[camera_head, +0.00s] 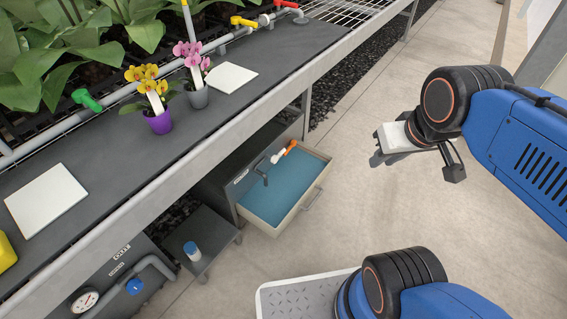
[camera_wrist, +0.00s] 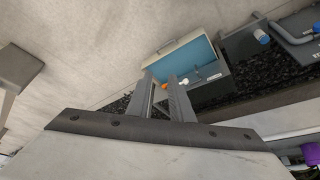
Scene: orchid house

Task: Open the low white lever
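I cannot make out a low white lever for certain. A small whitish-grey handle (camera_head: 265,19) sits on the pipe at the back of the bench, between a yellow lever (camera_head: 243,22) and a red lever (camera_head: 286,4). Low under the bench, a pipe beside a gauge carries a blue knob (camera_head: 135,286); no white lever shows there. My gripper (camera_head: 377,158) hangs over the floor right of the open drawer, far from these handles. In the wrist view, its two fingers (camera_wrist: 162,80) stand apart with nothing between them.
The open drawer (camera_head: 312,188) with a blue bottom holds an orange-and-white item (camera_head: 283,152) and a dark one. A blue-capped bottle (camera_head: 192,251) stands on a low shelf. Potted orchids (camera_head: 159,121) and a green lever (camera_head: 86,99) are above.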

